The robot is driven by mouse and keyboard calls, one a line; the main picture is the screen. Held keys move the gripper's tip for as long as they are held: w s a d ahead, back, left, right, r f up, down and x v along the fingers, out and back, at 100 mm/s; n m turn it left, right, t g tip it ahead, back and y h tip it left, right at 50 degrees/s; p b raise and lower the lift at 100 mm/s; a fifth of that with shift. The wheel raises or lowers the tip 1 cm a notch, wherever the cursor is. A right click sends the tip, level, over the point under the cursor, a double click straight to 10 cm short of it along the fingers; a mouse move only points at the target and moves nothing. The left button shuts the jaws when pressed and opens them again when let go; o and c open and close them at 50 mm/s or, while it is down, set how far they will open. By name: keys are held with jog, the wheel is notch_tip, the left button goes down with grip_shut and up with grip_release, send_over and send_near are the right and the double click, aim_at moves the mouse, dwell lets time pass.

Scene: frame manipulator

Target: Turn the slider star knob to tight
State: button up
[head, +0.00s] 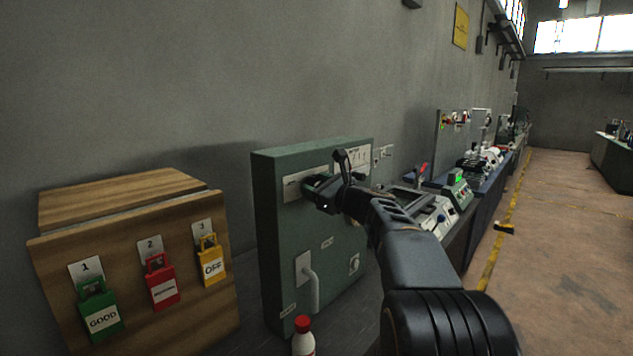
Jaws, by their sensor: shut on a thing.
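A green cabinet (275,226) with pale label plates on its front stands against the wall in the middle of the head view. My gripper (318,190) reaches from the lower right to the upper part of this front, beside a pale plate (296,186). Its jaws are shut on a part there, which looks to be the slider star knob. The gripper and wrist hide the knob, so its shape and its loose or tight setting cannot be read.
A wooden box (190,308) with green, red and yellow lockout padlocks stands at left. A red-capped bottle (303,340) stands low in front of the cabinet, near a pale handle (312,290). Benches with equipment (438,212) run along the wall at right. The floor (560,230) beyond is open.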

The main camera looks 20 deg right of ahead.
jog(key=shift+m+p, duration=0.3)
jog(key=shift+m, duration=0.3)
jog(key=o, duration=0.9)
jog(key=b+v, duration=0.3)
jog(key=v, duration=1.1)
jog(key=shift+w, duration=0.1)
